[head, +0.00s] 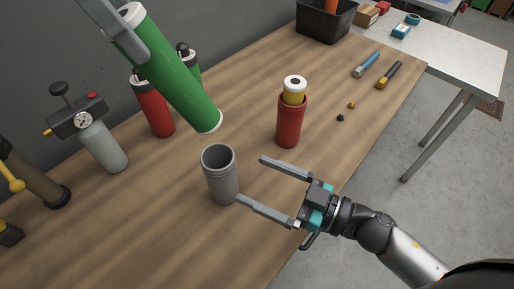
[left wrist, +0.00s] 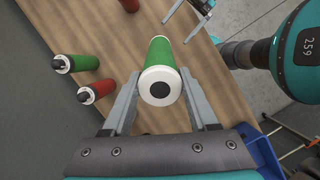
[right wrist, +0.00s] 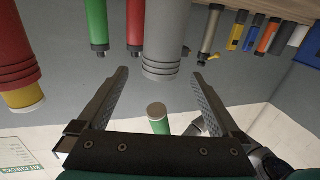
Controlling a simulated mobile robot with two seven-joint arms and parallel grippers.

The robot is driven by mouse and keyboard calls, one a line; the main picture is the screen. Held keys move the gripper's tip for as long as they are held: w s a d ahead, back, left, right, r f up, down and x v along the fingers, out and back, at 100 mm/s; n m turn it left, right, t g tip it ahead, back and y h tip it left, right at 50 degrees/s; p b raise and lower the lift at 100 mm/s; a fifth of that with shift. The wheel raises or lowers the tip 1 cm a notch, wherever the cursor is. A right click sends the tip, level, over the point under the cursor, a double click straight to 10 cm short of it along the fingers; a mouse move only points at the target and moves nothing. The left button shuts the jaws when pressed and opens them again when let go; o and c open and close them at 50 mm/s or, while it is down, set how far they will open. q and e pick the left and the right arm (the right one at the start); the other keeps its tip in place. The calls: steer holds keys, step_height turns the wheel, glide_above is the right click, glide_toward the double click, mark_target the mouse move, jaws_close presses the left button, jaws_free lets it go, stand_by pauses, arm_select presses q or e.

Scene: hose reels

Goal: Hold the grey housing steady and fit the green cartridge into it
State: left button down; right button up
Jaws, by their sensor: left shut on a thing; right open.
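The green cartridge (head: 180,85), with white ends, is tilted in the air behind and above the grey housing. My left gripper (head: 130,30) is shut on its upper end. The left wrist view shows the cartridge (left wrist: 163,55) between the fingers, its white cap toward the camera. The grey housing (head: 221,185) stands upright on the table, its round mouth open and empty at the top. My right gripper (head: 250,180) is open, its fingers pointing at the housing from the right. The right wrist view shows the housing (right wrist: 165,40) just ahead, between the finger directions.
A red housing (head: 289,125) with a yellow cartridge stands to the right. A red bottle (head: 155,110), a green bottle (left wrist: 82,63) and a grey gauge canister (head: 103,148) stand along the back. A black bin (head: 322,25) is at the far end. The front table area is clear.

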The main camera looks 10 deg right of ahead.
mark_target(207, 159)
steer(key=shift+a, duration=0.2)
steer(key=x, duration=1.1)
steer(key=shift+w+a, duration=0.25)
steer(key=shift+a, duration=0.05)
steer(key=c, duration=1.5)
arm_select(q)
steer(key=d+f+m+y, duration=0.1)
steer(key=d, duration=0.1)
steer(key=d+f+m+y, duration=0.1)
steer(key=d, duration=0.1)
steer(key=d+f+m+y, duration=0.1)
steer(key=d+f+m, duration=0.1)
steer(key=shift+w+y, duration=0.3)
steer(key=shift+y, duration=0.1)
arm_select(e)
steer(key=shift+o, duration=0.2)
arm_select(q)
step_height(207, 159, down, 18)
